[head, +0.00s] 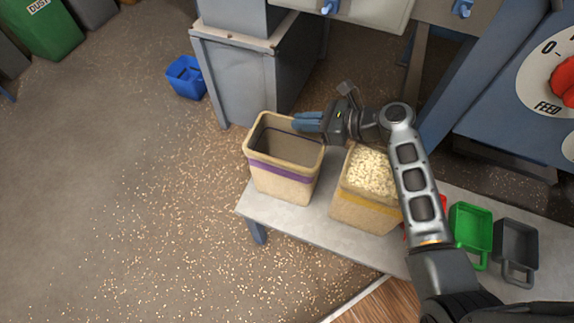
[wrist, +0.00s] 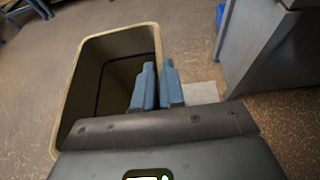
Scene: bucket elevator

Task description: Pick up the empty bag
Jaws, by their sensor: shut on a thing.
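The empty bag (head: 284,179) is tan with a purple band and an open top. It stands upright at the left end of the grey bench (head: 305,219) in the head view. My gripper (head: 299,122) is at the bag's far right rim, its blue fingers shut on that wall. In the wrist view the open bag (wrist: 66,92) shows a dark, empty inside, and my gripper (wrist: 157,72) has its two fingers close together at the bag's right rim. The fingers hide part of that rim. I cannot tell whether the bag's bottom touches the bench.
A bag full of pale grain (head: 365,211) with a yellow band stands just right of the empty bag. Green (head: 471,228) and dark grey (head: 515,245) scoops lie further right. A grey machine housing (head: 236,75) stands behind. A blue bin (head: 185,77) sits on the grain-strewn floor.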

